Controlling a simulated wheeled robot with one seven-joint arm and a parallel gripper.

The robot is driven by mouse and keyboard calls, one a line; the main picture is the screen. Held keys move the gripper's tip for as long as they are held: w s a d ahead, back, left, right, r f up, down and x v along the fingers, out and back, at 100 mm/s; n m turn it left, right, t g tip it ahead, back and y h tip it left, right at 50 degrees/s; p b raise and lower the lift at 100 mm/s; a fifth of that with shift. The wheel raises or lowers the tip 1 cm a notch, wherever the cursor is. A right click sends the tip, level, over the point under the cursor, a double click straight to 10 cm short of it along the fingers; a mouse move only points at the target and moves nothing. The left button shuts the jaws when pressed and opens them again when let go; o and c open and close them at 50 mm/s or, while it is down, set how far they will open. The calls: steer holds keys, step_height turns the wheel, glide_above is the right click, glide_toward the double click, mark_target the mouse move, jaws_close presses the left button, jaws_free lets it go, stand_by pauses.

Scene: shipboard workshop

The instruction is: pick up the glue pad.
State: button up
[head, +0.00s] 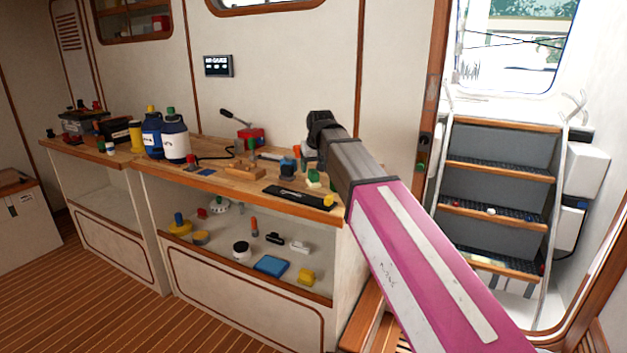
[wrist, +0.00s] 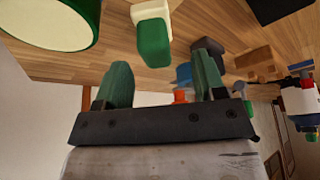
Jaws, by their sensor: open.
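I cannot tell for sure which object is the glue pad. A small cream and green block (head: 313,178) lies near the right end of the wooden bench, and a cream and green piece also shows in the wrist view (wrist: 153,38), beyond the fingers. A flat blue pad (head: 271,265) lies on the shelf below. My gripper (wrist: 163,78) is open with nothing held between its two green fingers. An orange piece (wrist: 180,96) and a blue piece (wrist: 184,74) show behind the gap. In the head view my arm hides part of the bench end, and the fingertips are unclear.
The bench (head: 215,172) is crowded. A black tray (head: 295,196) lies at its front edge, a wooden block (head: 245,172) and a red vise-like tool (head: 250,136) stand further left. Blue and white bottles (head: 174,138) stand beyond. Steps (head: 497,183) rise at right; the floor at left is clear.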

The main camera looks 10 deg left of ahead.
mark_target(313, 170)
steer(key=shift+w+x, duration=0.2)
steer(key=shift+x, duration=2.1)
steer(key=shift+d, duration=0.2)
steer(key=c, duration=1)
steer(key=shift+o, duration=0.2)
steer(key=shift+r, duration=0.15)
steer(key=shift+r, duration=0.55)
steer(key=r, duration=0.3)
steer(key=shift+s+a+r, duration=0.2)
steer(key=shift+s+a, duration=0.1)
steer(key=shift+s, duration=0.05)
steer(key=s+a+r, duration=0.6)
steer(key=s+a, duration=0.1)
steer(key=s, duration=0.1)
steer(key=shift+r, duration=0.2)
steer(key=shift+s, duration=0.1)
